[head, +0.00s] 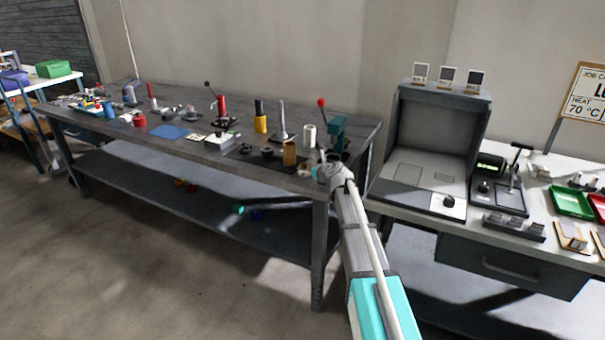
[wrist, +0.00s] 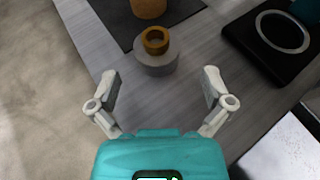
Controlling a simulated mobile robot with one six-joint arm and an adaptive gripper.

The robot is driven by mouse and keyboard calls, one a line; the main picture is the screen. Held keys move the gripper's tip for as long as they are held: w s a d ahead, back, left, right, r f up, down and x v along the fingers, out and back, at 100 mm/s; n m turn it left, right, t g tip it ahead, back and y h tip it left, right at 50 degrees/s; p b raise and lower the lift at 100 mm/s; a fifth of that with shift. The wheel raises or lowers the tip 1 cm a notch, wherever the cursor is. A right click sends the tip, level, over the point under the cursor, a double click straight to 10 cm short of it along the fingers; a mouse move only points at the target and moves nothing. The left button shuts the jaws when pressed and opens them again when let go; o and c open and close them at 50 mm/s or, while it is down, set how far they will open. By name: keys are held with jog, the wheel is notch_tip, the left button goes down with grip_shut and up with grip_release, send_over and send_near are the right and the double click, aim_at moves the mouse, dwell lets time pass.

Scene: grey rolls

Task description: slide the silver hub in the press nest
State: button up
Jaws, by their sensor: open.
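The silver hub (wrist: 157,68) is a short grey cylinder on the grey workbench, with a bronze ring (wrist: 156,40) at its top. It stands just beyond my gripper's fingertips, roughly centred between them. My gripper (wrist: 160,80) is open and empty. The press nest (wrist: 283,32) appears as a pale ring on a black base to the right of the hub. The teal press (head: 337,128) stands behind my gripper.
A dark mat (wrist: 120,22) lies beyond the hub with a brown cylinder (wrist: 148,6) on it. The workbench (head: 240,178) holds several tools, rolls and posts to the left. A second table (head: 400,203) with a grey box-like machine (head: 437,140) stands close on the right.

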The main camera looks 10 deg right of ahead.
aim_at(304, 168)
jog(key=shift+b+x, duration=0.95)
jog(key=shift+x, duration=1.7)
jog(key=shift+s+a+r, duration=0.1)
jog(key=shift+a, duration=0.05)
jog(key=c, duration=1.3)
jog(key=shift+r, duration=0.1)
